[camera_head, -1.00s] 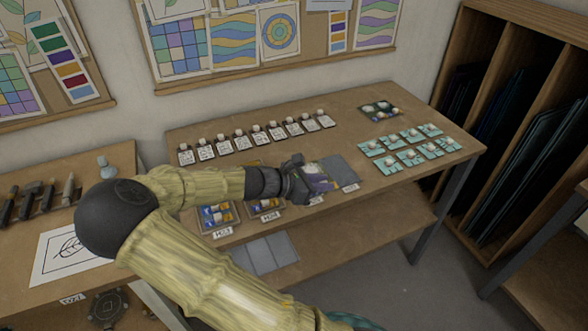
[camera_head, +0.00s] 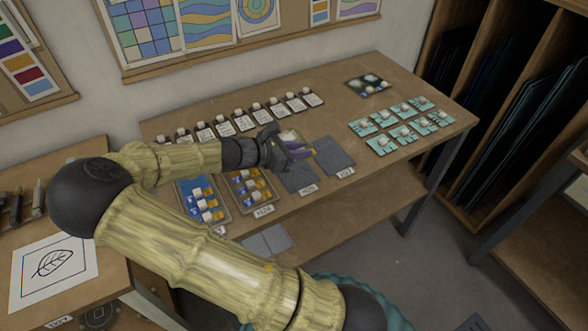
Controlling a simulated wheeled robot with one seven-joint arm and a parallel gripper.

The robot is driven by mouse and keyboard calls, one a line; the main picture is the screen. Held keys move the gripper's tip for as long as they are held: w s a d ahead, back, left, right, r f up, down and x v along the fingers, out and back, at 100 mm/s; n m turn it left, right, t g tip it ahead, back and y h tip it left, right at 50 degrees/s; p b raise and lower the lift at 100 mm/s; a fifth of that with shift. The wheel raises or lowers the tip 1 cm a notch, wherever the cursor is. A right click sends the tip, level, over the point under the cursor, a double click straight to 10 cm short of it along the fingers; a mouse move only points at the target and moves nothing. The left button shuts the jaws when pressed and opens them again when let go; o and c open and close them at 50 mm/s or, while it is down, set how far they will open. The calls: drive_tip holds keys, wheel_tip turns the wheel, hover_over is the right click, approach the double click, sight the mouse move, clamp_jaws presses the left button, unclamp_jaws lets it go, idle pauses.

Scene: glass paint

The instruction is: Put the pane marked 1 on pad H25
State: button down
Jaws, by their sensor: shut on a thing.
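Two framed pads on the left, a left one (camera_head: 181,197) and a right one (camera_head: 229,184), carry blue and orange pieces with pale knobs.
A row of white numbered cards with knobs (camera_head: 245,124) runs along the back. A rack (camera_head: 490,110) stands beyond. My arm crosses the front left.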

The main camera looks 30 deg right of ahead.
hover_over(298, 181)
drive_tip(key=shift+d+f, duration=0.1)
drive_tip(key=shift+f, duration=2.65)
drive_tip(key=shift+f, duration=2.1)
drive_tip(key=c, duration=1.3)
unclamp_jaws()
drive_tip(key=b+v, duration=0.1)
drive_tip(key=v, duration=1.1)
drive_tip(key=shift+s, duration=0.1)
